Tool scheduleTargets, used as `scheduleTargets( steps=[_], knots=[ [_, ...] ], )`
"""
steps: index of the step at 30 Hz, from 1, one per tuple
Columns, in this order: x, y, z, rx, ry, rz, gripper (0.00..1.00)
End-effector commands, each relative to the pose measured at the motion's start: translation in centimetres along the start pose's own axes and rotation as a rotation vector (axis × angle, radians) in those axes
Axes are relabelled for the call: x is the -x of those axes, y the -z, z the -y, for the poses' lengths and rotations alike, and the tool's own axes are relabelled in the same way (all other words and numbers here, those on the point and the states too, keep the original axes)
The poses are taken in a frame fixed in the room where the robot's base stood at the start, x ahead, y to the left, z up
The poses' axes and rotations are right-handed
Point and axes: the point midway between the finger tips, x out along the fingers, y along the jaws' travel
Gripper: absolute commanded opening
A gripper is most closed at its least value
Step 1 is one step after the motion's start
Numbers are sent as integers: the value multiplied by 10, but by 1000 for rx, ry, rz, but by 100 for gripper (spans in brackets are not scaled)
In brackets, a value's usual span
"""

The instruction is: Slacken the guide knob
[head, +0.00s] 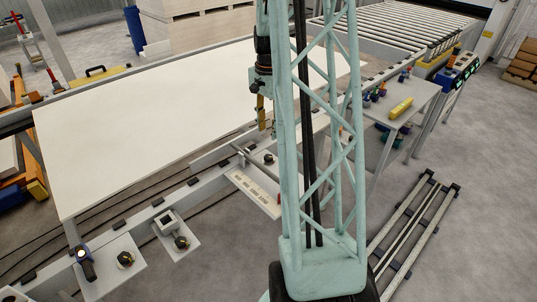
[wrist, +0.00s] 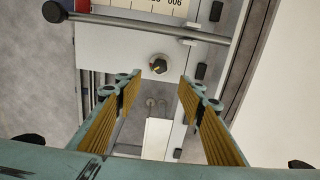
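A round dark knob with a yellow mark (wrist: 158,64) sits on a pale plate in the wrist view, just beyond and between my fingertips. It appears to be the knob (head: 269,158) on the guide beside the white panel in the head view. My gripper (wrist: 160,88) is open, its two yellow-padded fingers apart with nothing between them. In the head view my gripper (head: 262,112) hangs above the guide, partly hidden by my column. The fingers look apart from the knob; the exact gap is hard to judge.
A metal bar (wrist: 150,27) and a numbered scale (wrist: 165,5) lie beyond the knob. Other dark knobs (head: 125,259) (head: 181,242) sit on plates along the front rail. The large white panel (head: 150,110) is at the left; a side table (head: 421,91) stands at the right.

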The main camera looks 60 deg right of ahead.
Motion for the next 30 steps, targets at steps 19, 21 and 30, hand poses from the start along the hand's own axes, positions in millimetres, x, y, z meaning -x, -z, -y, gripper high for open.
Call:
scheduleTargets(
  steps=[19,21,30],
  knots=[
    [-76,-1,-1,0,-2,2,36],
    [-85,0,0,0,-1,1,36],
    [-116,0,0,0,-1,1,36]
  ],
)
